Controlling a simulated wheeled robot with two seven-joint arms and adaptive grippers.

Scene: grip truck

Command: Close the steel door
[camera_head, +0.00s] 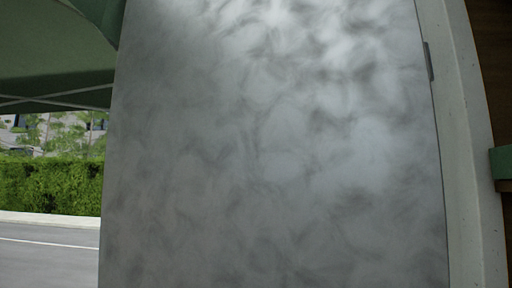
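The steel door (275,150) is a large grey panel with a mottled, brushed surface, and it fills most of the head view. Its left edge stands free, with the outdoors visible beyond it. Its right edge runs beside a pale curved frame (468,150), where a small dark metal piece that looks like a hinge (428,62) shows. The door's top and bottom lie outside the picture. No handle is visible on this face. Neither of my grippers is in view.
Left of the door are a green canopy (55,50) with thin struts, a hedge (50,185), and a grey road (45,262) with a white line. At the far right, a dark brown interior and a green ledge (502,162) show past the frame.

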